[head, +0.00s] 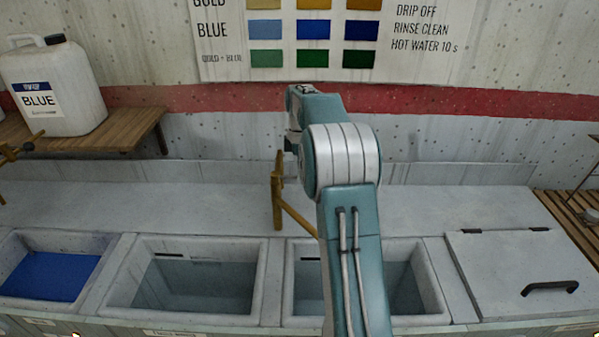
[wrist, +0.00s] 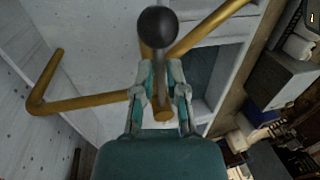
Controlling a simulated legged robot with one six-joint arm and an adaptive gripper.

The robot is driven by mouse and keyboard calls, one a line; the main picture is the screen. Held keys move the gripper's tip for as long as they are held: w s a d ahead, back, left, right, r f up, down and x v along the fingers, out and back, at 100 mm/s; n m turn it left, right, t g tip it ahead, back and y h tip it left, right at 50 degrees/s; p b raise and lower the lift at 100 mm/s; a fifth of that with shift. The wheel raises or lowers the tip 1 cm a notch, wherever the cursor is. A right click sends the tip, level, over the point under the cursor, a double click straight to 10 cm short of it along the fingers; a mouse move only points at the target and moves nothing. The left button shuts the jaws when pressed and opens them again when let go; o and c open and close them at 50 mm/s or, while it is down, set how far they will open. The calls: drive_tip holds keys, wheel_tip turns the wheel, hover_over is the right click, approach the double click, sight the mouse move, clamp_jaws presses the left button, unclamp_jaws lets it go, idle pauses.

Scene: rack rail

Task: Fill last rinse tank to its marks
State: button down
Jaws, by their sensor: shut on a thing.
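Two open rinse tanks sit in the counter in the head view, a left one (head: 190,300) and a right one (head: 410,285) partly covered by my arm. Both show greyish water low inside and a dark mark on the back wall. I cannot tell which is the last. A brass tap (head: 278,195) stands behind them, its spout slanting towards the right tank. In the wrist view, my gripper (wrist: 160,92) is shut on the stem of a lever with a black ball knob (wrist: 158,27), among the brass pipes (wrist: 85,103). My gripper is hidden in the head view.
A blue-filled tank (head: 50,275) is at left and a closed lid (head: 515,265) with a black handle at right. A white jug labelled BLUE (head: 55,85) stands on a wooden shelf (head: 110,130). A colour chart (head: 330,30) hangs on the wall.

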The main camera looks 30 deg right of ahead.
drive_tip(key=c, duration=0.7)
unclamp_jaws()
drive_tip(key=shift+d, duration=0.3)
drive_tip(key=shift+w+d+r, duration=0.25)
drive_tip(key=shift+w+r, duration=0.1)
drive_tip(key=shift+r, duration=1.55)
drive_tip(key=shift+w+d+r, duration=0.2)
drive_tip(key=shift+w+r, duration=0.15)
drive_tip(key=shift+r, duration=1.6)
drive_tip(key=shift+w+d+r, duration=0.25)
drive_tip(key=shift+w+r, duration=0.1)
drive_tip(key=shift+r, duration=1.55)
